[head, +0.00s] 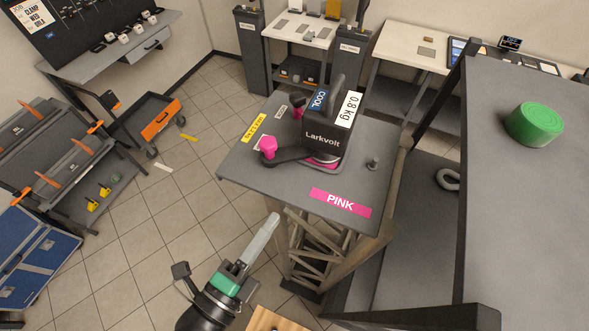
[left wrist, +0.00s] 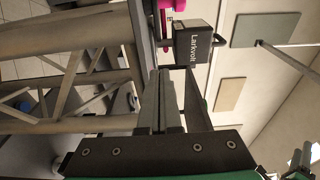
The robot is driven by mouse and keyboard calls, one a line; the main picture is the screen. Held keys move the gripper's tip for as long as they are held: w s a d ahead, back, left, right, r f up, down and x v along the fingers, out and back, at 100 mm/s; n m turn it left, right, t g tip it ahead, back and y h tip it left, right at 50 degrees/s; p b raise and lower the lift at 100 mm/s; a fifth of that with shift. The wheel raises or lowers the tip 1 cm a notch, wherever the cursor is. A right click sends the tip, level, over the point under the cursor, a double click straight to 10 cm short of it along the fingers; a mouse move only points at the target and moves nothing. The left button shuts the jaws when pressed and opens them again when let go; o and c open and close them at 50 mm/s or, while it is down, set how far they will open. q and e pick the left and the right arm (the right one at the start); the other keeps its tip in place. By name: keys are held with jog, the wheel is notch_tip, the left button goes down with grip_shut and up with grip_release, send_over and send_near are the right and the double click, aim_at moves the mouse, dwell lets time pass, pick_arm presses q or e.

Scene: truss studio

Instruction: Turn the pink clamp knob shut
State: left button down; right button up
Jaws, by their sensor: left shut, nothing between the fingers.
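The pink clamp knob (head: 268,145) sits at the end of a dark arm on the left of the small grey table (head: 240,171). A black Larkvolt block (head: 324,128) with a handle and a "0.8 kg" label stands beside it, with a pink base under it. In the left wrist view the Larkvolt block (left wrist: 190,46) and some pink parts (left wrist: 165,8) show near the top. My left gripper (head: 268,228) is shut and empty, in front of and below the table's front-left edge, apart from the knob. My right gripper is not in view.
A pink "PINK" label (head: 340,202) lies on the table's front, and a short grey peg (head: 373,164) stands at its right. A truss (head: 318,250) supports the table. A large grey surface (head: 530,220) with a green roll (head: 534,124) is at the right.

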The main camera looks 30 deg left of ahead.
aim_at(293, 197)
pick_arm(q)
jog(key=w, duration=0.8)
jog(key=shift+w+d+r, duration=0.15)
jog(key=shift+w+d, duration=0.1)
jog(key=shift+d, duration=0.05)
jog(key=w+a, duration=0.1)
jog(key=w, duration=0.1)
jog(key=w+a+p, duration=0.1)
jog(key=shift+w+a, duration=0.3)
jog(key=shift+w, duration=0.05)
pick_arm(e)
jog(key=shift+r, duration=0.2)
